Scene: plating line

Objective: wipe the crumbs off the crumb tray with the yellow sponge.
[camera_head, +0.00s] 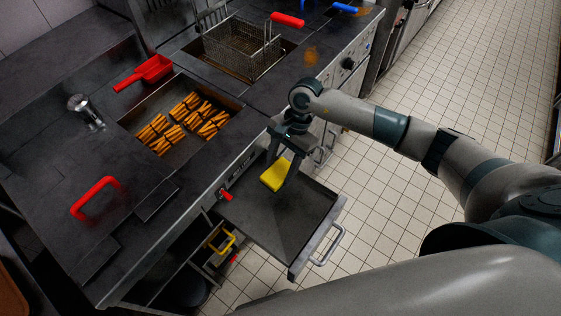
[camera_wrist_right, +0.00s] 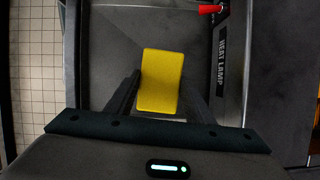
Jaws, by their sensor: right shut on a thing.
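The yellow sponge (camera_head: 275,175) is held over the far part of the crumb tray (camera_head: 260,222), the dark pulled-out drawer below the counter. My right gripper (camera_head: 283,165) is shut on the sponge, and the fingers stand on both sides of it in the right wrist view (camera_wrist_right: 158,95). I cannot tell whether the sponge touches the tray floor. The tray surface (camera_wrist_right: 115,50) looks dark and smooth, and I cannot make out separate crumbs. My left gripper is not in view.
A fries bin (camera_head: 185,124), a red scoop (camera_head: 150,70) and a fryer basket (camera_head: 240,45) are on the counter. A red handle (camera_head: 97,196) sits on the counter's left. The tray has a metal handle (camera_head: 329,246) at its front. Tiled floor (camera_head: 430,120) lies open to the right.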

